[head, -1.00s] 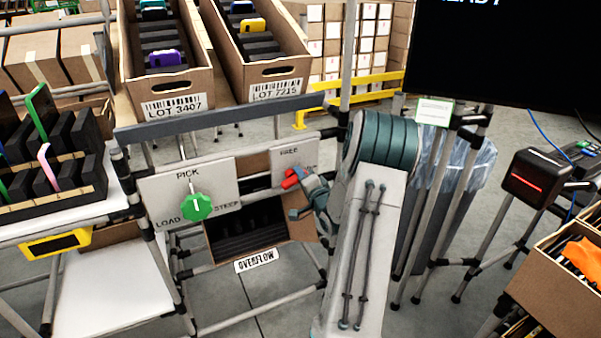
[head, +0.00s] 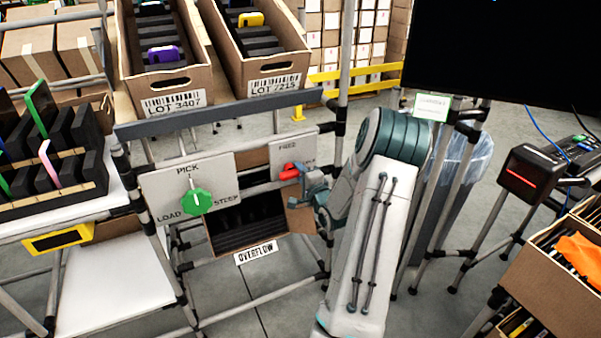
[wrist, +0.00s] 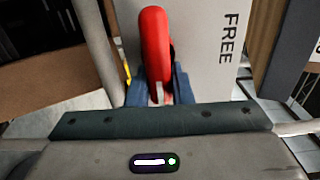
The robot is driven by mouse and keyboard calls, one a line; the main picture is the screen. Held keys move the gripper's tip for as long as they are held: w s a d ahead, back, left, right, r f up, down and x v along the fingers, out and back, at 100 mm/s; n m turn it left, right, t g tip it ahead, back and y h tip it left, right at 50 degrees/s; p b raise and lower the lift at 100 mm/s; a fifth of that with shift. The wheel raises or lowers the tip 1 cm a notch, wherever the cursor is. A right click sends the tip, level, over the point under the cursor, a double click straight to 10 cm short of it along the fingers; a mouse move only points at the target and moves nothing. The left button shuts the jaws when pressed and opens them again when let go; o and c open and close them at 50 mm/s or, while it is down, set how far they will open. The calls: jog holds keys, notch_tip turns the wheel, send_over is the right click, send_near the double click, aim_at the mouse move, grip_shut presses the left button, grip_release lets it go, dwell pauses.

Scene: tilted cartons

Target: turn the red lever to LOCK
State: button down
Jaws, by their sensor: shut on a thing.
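The red lever (head: 288,170) is on a white panel (head: 281,151) below the word FREE, at the middle of the head view. In the wrist view the lever (wrist: 154,45) is a rounded red handle in front of the panel, with FREE printed sideways to its right. My gripper (head: 302,177) reaches it from the right. In the wrist view its blue-grey fingers (wrist: 158,88) are shut on the lever, one on each side. The LOCK marking cannot be read in either view; my gripper covers part of the panel.
A green knob (head: 197,201) on a PICK, LOAD and STEEP panel is to the left. The overflow box (head: 298,217) opens just below the lever. Grey frame tubes surround the panels, and two lot cartons (head: 181,84) (head: 273,68) stand tilted above.

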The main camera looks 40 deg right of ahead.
jog(key=shift+a+f, duration=0.1)
jog(key=c, duration=1.3)
grip_release()
jog(key=shift+s, duration=0.1)
jog(key=v, duration=1.3)
jog(key=shift+s+a, duration=0.15)
jog(key=shift+s, duration=0.1)
